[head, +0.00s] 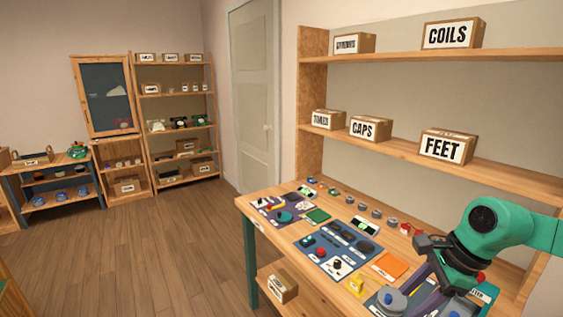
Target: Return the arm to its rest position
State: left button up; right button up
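My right arm comes in from the right in the head view, with green links and dark joints. It is folded above the near right part of the workbench (262,226). The dark part at its end, around my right gripper (428,248), is over the bench top, and its fingers are too small and overlapped to read. A purple-grey part hangs below it and covers some of the things on the bench. I see nothing clearly held. My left arm and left gripper are not in view.
Mats with small parts (335,246) and an orange sheet (389,265) lie on the bench. A grey round part (391,300) sits near the arm. The floor (150,250) at left is clear.

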jog(key=w+a+m+t+y, duration=0.15)
jog(key=w+m+t, duration=0.35)
jog(key=m, duration=0.5)
jog(key=w+d+m+t+y, duration=0.1)
jog(key=w+m+t+y, duration=0.1)
jog(key=m+t, duration=0.6)
jog(key=s+d+f+m+h, duration=0.2)
jog(key=d+f+m+h, duration=0.5)
jog(key=m, duration=0.9)
jog(key=s+a+f+m+g, duration=0.5)
jog(key=s+f+m+g, duration=0.1)
jog(key=s+f+m, duration=0.25)
jog(key=s+a+f+m+g, duration=0.55)
jog(key=s+f+m, duration=0.2)
jog(key=s, duration=0.25)
notch_tip(320, 180, down, 24)
jog(key=s+d+g+b, duration=0.1)
jog(key=s+b, duration=0.1)
jog(key=b, duration=0.1)
pick_arm(q)
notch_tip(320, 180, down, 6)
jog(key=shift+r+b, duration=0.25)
jog(key=shift+b, duration=1)
pick_arm(e)
jog(key=s+d+f+g, duration=0.1)
jog(key=s+d+f, duration=0.2)
jog(key=s+f, duration=1.4)
jog(key=shift+s+f, duration=0.2)
jog(key=shift+f, duration=0.15)
